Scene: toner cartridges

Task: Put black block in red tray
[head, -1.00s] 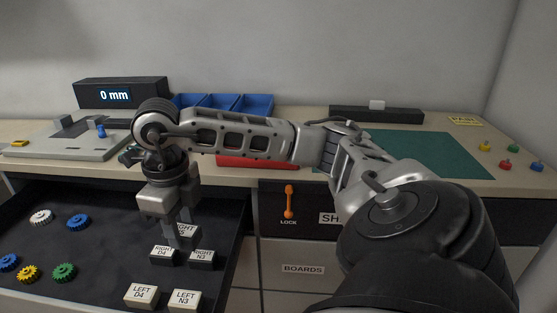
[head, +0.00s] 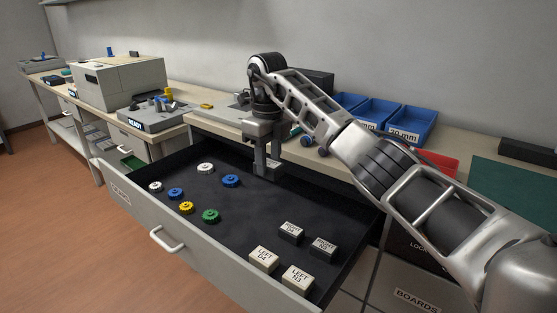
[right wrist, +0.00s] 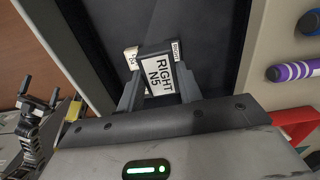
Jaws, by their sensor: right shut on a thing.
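My right gripper (head: 268,167) is shut on a dark block with a white label reading RIGHT N5 (right wrist: 159,76). The fingers press on both sides of it in the right wrist view. In the head view, the gripper is over the back part of the open drawer, and the held block is hard to make out. The red tray (head: 440,163) shows partly behind my right arm on the worktop; a red edge (right wrist: 296,122) shows in the right wrist view. My left gripper (right wrist: 41,98) shows at the left of that view, fingers apart and empty.
The drawer (head: 120,190) holds several gears, two dark RIGHT blocks (head: 291,232) and two pale LEFT blocks (head: 263,259). Blue bins (head: 408,125) stand at the back of the worktop. A green mat (head: 515,195) lies at right. A grey machine (head: 120,85) stands at far left.

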